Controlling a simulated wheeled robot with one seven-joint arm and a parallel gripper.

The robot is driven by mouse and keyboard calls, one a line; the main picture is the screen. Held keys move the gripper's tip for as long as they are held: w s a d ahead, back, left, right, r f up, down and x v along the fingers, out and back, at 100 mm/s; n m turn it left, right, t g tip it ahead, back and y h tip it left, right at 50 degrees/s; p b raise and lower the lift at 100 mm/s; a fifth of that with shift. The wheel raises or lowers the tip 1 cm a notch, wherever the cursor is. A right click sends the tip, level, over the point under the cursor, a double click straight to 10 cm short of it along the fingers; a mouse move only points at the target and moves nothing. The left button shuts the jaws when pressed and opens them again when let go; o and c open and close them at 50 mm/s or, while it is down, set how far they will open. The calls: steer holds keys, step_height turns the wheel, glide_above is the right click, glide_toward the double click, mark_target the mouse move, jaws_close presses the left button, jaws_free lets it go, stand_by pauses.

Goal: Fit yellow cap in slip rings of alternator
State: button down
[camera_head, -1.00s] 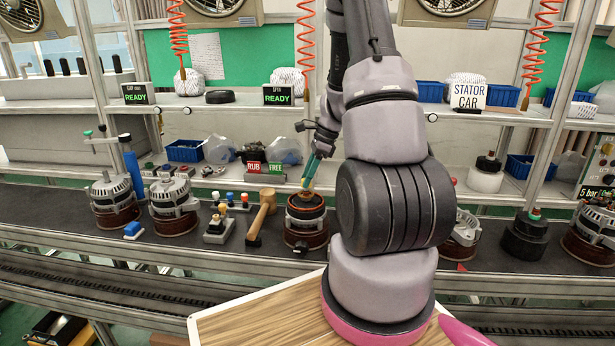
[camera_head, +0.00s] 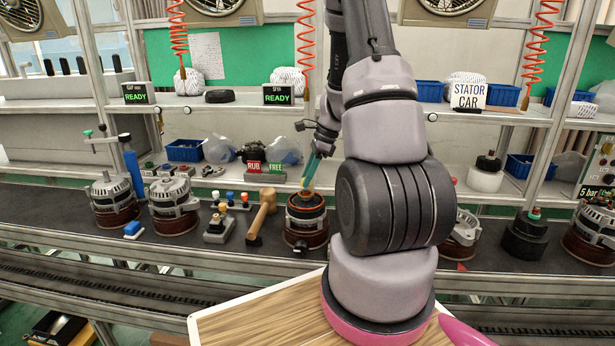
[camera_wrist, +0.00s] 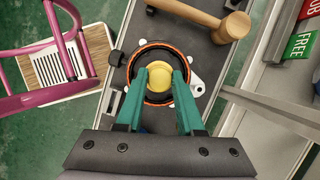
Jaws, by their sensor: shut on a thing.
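My gripper (camera_wrist: 158,72) has teal fingers and is shut on the yellow cap (camera_wrist: 159,75), which shows between the fingertips in the wrist view. In the head view my gripper (camera_head: 310,172) points down over the alternator (camera_head: 306,226), a dark body with an orange-red ring on the conveyor. In the wrist view the alternator's round rim (camera_wrist: 148,46) surrounds the cap and fingertips. The slip rings are hidden under the cap and fingers. I cannot tell whether the cap touches them.
Two more alternators (camera_head: 173,205) stand further left. A black cylindrical part (camera_head: 527,236) stands at right.

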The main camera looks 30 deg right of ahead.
steer(key=shift+f, duration=1.5)
steer(key=shift+c, duration=2.2)
jaws_free()
steer(key=v, duration=1)
steer(key=shift+r, duration=0.4)
steer(key=shift+d, duration=0.1)
